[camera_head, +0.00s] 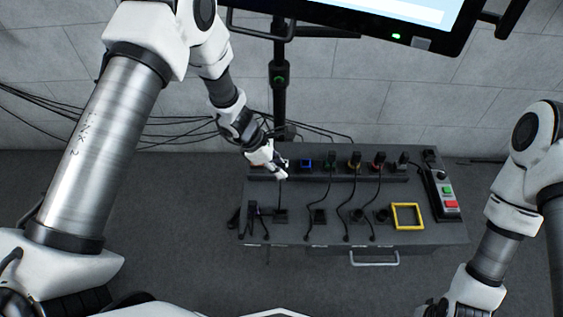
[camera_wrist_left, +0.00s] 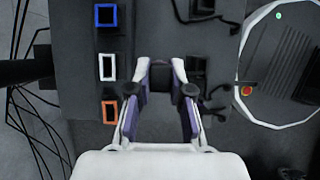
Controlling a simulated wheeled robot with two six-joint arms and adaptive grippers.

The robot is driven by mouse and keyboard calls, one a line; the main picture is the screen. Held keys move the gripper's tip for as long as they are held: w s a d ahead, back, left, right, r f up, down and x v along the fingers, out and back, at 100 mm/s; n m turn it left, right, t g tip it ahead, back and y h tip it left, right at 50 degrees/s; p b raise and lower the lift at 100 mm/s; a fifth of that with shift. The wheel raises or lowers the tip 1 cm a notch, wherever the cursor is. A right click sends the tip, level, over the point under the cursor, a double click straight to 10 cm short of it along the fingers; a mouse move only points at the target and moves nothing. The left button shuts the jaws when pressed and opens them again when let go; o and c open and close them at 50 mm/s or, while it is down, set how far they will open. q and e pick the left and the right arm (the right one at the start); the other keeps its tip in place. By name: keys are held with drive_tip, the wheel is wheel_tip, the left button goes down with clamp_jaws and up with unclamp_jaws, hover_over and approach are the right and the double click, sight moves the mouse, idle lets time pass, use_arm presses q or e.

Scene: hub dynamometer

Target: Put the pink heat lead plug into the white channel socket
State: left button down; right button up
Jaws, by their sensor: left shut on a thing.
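The white channel socket (camera_wrist_left: 107,67) is a white-framed opening in the left wrist view, between a blue-framed socket (camera_wrist_left: 107,15) and an orange-framed one (camera_wrist_left: 109,111). The held plug is beside the white socket, apart from it.
Other plugs (camera_head: 354,165) with black leads sit in the back row right of the blue socket (camera_head: 306,163). Dark holders (camera_head: 319,215) line the front, beside a yellow frame (camera_head: 407,204). A button box (camera_head: 447,195) is at the right end. A monitor (camera_head: 400,20) hangs above.

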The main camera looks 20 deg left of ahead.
use_arm(q)
drive_tip(key=w+a+p, duration=0.2)
drive_tip(key=w+p, duration=0.2)
drive_tip(key=w, duration=0.3)
drive_tip(key=shift+w, duration=0.35)
drive_tip(key=shift+a, duration=0.1)
drive_tip(key=shift+f+b, duration=0.3)
drive_tip(key=shift+f, duration=0.2)
drive_tip(key=shift+f, duration=0.15)
idle(0.5)
drive_tip(key=shift+f+b, duration=1.2)
drive_tip(key=shift+f, duration=0.05)
